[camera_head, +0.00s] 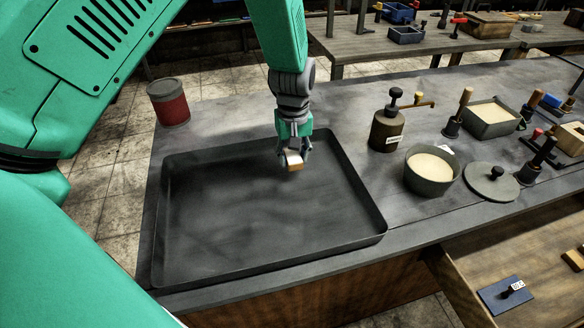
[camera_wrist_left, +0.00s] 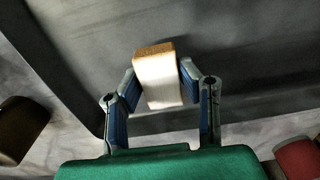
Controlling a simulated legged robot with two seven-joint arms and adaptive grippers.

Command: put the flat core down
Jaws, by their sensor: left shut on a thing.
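The flat core (camera_head: 293,160) is a small block, pale on one face and orange-tan on another. My left gripper (camera_head: 294,152) is shut on it and holds it above the dark tray (camera_head: 360,180), over the tray's far right part. In the left wrist view the core (camera_wrist_left: 158,78) sits between the two blue-padded fingers of the gripper (camera_wrist_left: 160,90), with its tan end pointing away. The tray's floor shows bare around it. I cannot tell the exact gap between the core and the tray floor. My right gripper is not in view.
A red can (camera_head: 170,103) stands behind the tray's far left corner. The tray itself is empty. Tool tables stand behind.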

